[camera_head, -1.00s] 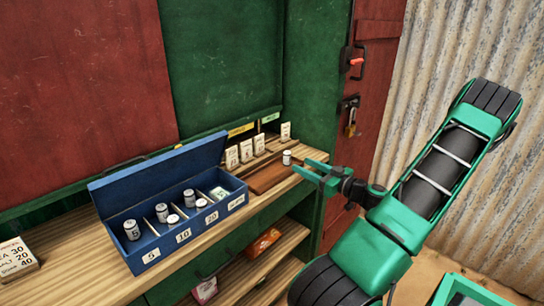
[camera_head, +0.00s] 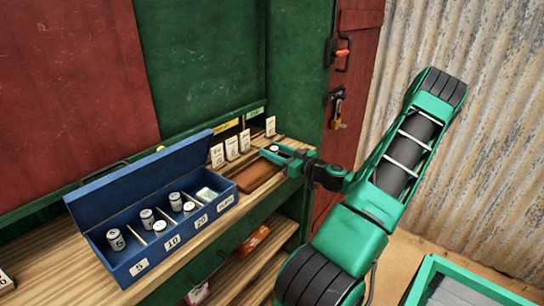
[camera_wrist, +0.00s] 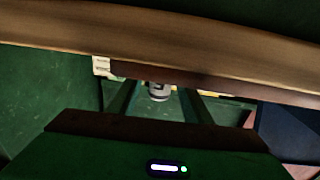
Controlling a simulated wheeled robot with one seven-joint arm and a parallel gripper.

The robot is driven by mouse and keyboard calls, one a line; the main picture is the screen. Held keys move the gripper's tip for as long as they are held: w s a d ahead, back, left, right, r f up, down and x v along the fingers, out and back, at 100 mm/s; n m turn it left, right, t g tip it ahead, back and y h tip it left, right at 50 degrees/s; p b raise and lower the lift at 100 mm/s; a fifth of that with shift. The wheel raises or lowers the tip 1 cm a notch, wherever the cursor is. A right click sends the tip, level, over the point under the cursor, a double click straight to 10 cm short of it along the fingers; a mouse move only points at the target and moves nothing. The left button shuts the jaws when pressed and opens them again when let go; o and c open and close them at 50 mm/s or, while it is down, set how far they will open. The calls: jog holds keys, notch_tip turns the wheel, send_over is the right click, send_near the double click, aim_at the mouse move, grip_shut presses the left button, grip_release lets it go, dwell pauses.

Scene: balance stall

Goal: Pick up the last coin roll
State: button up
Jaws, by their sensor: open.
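A small white coin roll (camera_head: 275,149) with a dark top stands upright at the right end of the brown wooden tray (camera_head: 256,177) on the counter. My gripper (camera_head: 276,155) is open, its green fingers at the roll and partly hiding it. In the wrist view the roll (camera_wrist: 158,92) shows between the two spread fingers (camera_wrist: 159,100); I cannot tell whether either touches it. The open blue cash box (camera_head: 124,270) stands left on the counter. Its labelled compartments hold several coin rolls, including one in the "5" compartment (camera_head: 116,240).
Several white cards (camera_head: 232,148) stand behind the tray, close to my gripper. A green wall panel (camera_head: 205,60) rises behind the counter. A shelf with an orange packet (camera_head: 252,240) lies below. A green-rimmed bin (camera_head: 470,268) is at lower right.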

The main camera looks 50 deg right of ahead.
jog(key=w, duration=0.3)
jog(key=shift+w+f, duration=0.1)
jog(key=shift+w, duration=0.25)
jog(key=shift+c, duration=0.7)
jog(key=c, duration=1)
grip_shut()
jog(key=shift+r, duration=0.2)
